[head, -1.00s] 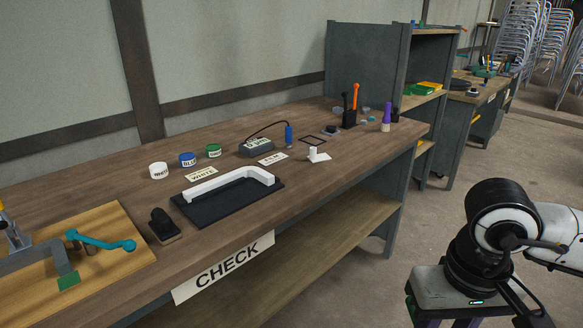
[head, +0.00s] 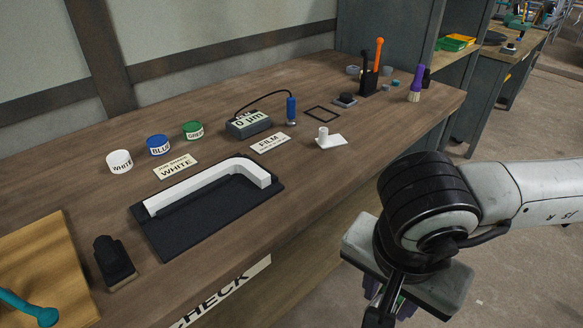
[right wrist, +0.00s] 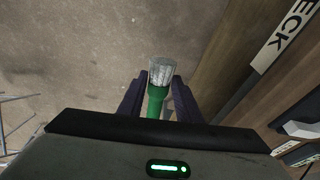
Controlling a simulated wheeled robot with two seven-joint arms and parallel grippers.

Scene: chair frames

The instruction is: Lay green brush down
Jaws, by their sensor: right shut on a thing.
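The green brush (right wrist: 155,103) has a green handle and pale grey bristles, which point away from the wrist in the right wrist view. My right gripper (right wrist: 158,92) is shut on its handle, with a dark purple finger on each side. In the head view my right gripper (head: 385,298) hangs in front of the bench, at the lower right, and the brush cannot be made out there. The brush is over the floor beside the bench edge, touching no surface that I can see. My left gripper is not in view.
The wooden bench (head: 300,210) holds a black tray (head: 190,230) with a white bent part (head: 215,178), a white holder (head: 323,138), a black square outline (head: 322,113), a purple brush (head: 415,88) and paint pots. Bare wood lies right of the tray, near the front edge.

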